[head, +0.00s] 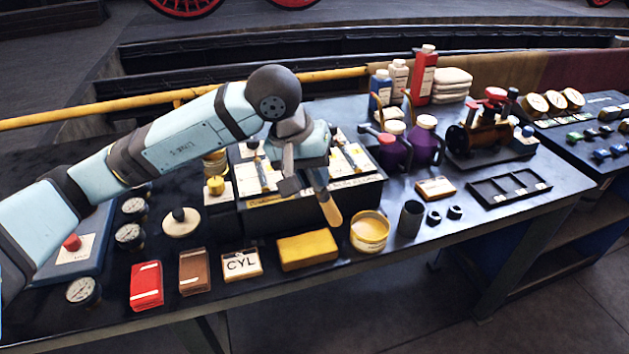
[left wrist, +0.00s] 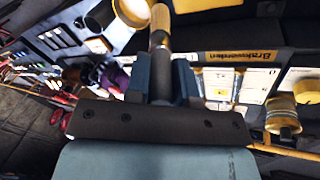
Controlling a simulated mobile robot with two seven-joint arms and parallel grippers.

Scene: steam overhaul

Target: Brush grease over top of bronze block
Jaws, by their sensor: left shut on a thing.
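A yellow-gold block (head: 307,250), which I take for the bronze block, lies near the table's front edge. A round tin (head: 369,231) with yellowish contents, likely the grease, stands open to its right; the tin also shows at the top of the left wrist view (left wrist: 133,12). My left gripper (head: 318,176) is shut on a brush (head: 331,210), whose tan end points down, above and between the block and the tin. The brush also shows in the left wrist view (left wrist: 160,22). Its tip appears apart from both. My right gripper is not in view.
A black case (head: 362,198) with labelled fittings stands behind the brush. A dark cup (head: 411,218) and small rings stand right of the tin. A CYL box (head: 241,264), brown block (head: 194,272) and red block (head: 146,286) line the front edge to the left.

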